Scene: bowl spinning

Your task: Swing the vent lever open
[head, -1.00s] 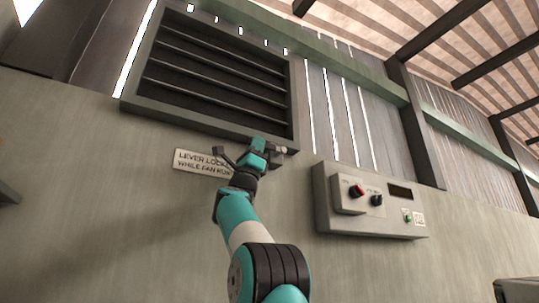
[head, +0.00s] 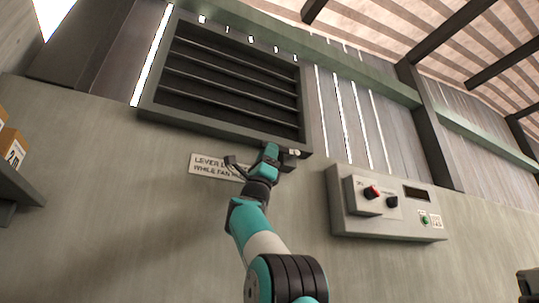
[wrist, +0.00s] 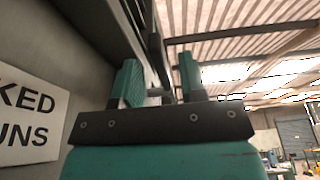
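The vent (head: 225,134) is a dark louvred panel in a green-grey frame, high on the wall. A small pale knob, apparently the end of the vent lever (head: 295,153), shows at its lower right corner. My gripper (head: 270,151) is just left of the knob, under the frame's lower edge. In the wrist view, the two teal fingers of my gripper (wrist: 160,78) stand apart. A dark grey bar (wrist: 158,58) shows in the gap between them; whether either finger touches it cannot be told. Most of the lever is hidden in the head view.
A sign (head: 207,165) about the lever being locked while the fan runs is partly behind my gripper. A control box (head: 390,222) with a red-marked knob (head: 371,192), a black knob and a green button is at right. A shelf (head: 14,185) with boxes is at far left.

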